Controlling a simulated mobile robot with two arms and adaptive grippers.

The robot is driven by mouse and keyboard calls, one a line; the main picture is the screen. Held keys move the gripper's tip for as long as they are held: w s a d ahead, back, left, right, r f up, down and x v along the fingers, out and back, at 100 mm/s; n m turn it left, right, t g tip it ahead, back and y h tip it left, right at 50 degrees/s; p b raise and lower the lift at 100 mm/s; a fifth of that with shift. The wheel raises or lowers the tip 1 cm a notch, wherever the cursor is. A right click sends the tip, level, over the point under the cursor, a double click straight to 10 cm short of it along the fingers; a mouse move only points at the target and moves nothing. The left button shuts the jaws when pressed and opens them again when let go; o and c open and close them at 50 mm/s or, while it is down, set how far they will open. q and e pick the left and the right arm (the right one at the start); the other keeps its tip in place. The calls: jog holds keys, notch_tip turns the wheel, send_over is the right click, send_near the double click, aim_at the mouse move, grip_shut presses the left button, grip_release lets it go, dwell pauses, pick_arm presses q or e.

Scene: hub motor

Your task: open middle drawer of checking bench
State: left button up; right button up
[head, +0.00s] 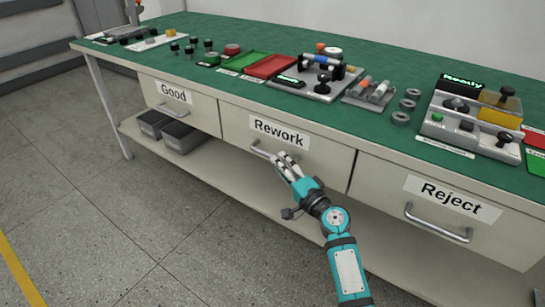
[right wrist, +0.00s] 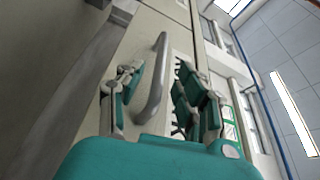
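The checking bench (head: 330,75) has a green top and a row of drawers labelled Good, Rework and Reject. The middle drawer, Rework (head: 235,116), looks shut, with a silver bar handle (head: 259,151) below its label. My right gripper (head: 284,159) is at this handle and partly covers its right end. In the right wrist view the handle (right wrist: 158,85) runs between the two fingers of the right gripper (right wrist: 160,97), which stand apart with gaps on both sides. The gripper is open. My left gripper is in neither view.
The Good drawer (head: 196,109) is to the left and the Reject drawer (head: 390,178) to the right, its handle (head: 438,224) sticking out. Grey bins (head: 183,138) stand on the lower shelf (head: 225,160). Fixtures and trays cover the benchtop. The floor (head: 110,225) in front is clear.

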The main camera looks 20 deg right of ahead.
aim_at(272, 155)
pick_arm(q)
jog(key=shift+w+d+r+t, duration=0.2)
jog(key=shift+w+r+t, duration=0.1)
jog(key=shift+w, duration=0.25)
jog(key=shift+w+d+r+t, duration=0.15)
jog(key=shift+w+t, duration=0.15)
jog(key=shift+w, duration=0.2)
pick_arm(e)
jog(key=shift+x, duration=2.35)
grip_shut()
